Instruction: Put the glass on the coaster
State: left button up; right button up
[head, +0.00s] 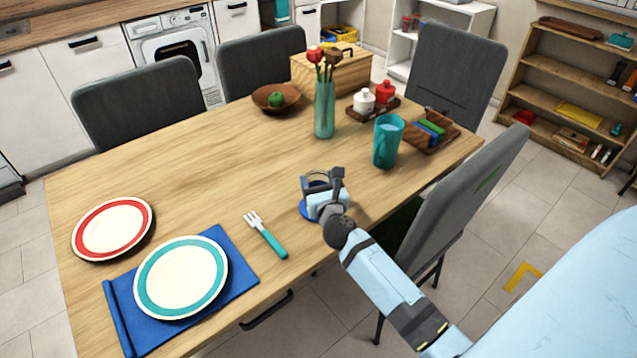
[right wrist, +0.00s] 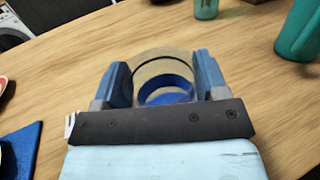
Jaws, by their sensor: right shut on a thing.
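My right gripper (head: 325,192) is at the table's near right edge, shut on a clear glass (head: 316,180). In the right wrist view, the glass's round rim (right wrist: 165,53) shows between the two blue fingers (right wrist: 163,82). A round blue coaster (head: 306,212) lies on the table under the gripper and glass, partly hidden by them. Its blue also shows through the glass in the right wrist view (right wrist: 166,84). I cannot tell whether the glass's base touches the coaster. My left gripper is not in view.
A teal mug (head: 387,142) and a teal vase (head: 324,110) with flowers stand behind the gripper. A fork (head: 268,237) lies to the left, beyond it a teal-rimmed plate (head: 180,277) on a blue mat. A grey chair (head: 450,205) stands close on the right.

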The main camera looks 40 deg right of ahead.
jog(key=shift+f, duration=0.15)
jog(key=o, duration=1)
